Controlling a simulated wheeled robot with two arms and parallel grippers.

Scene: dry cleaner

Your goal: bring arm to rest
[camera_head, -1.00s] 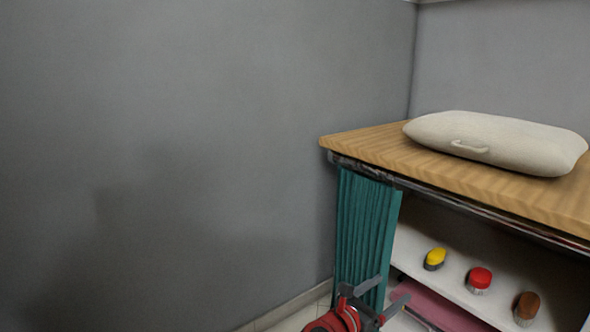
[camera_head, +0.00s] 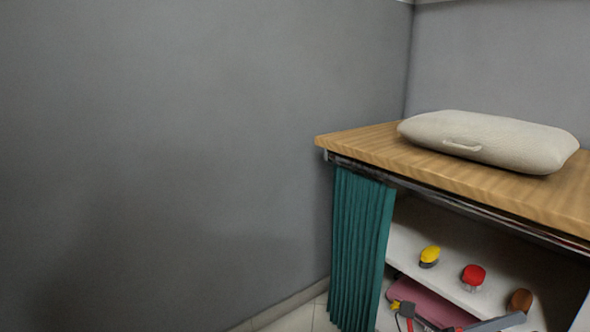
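Part of my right gripper (camera_head: 488,323) shows at the bottom edge, in front of the lower part of the shelf unit. A grey finger points right, and dark and red parts lie to its left. The fingers look spread, with nothing seen between them, though the frame edge cuts off much of the gripper. The rest of that arm is out of view. My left gripper is not in view.
A wooden-topped table (camera_head: 365,146) carries a pale cushion (camera_head: 490,140). A teal curtain (camera_head: 358,245) hangs at its left end. Below, a white shelf (camera_head: 412,243) holds yellow (camera_head: 430,254), red (camera_head: 474,273) and brown (camera_head: 520,299) brushes. A pink item (camera_head: 428,301) lies lower. Grey wall stands left.

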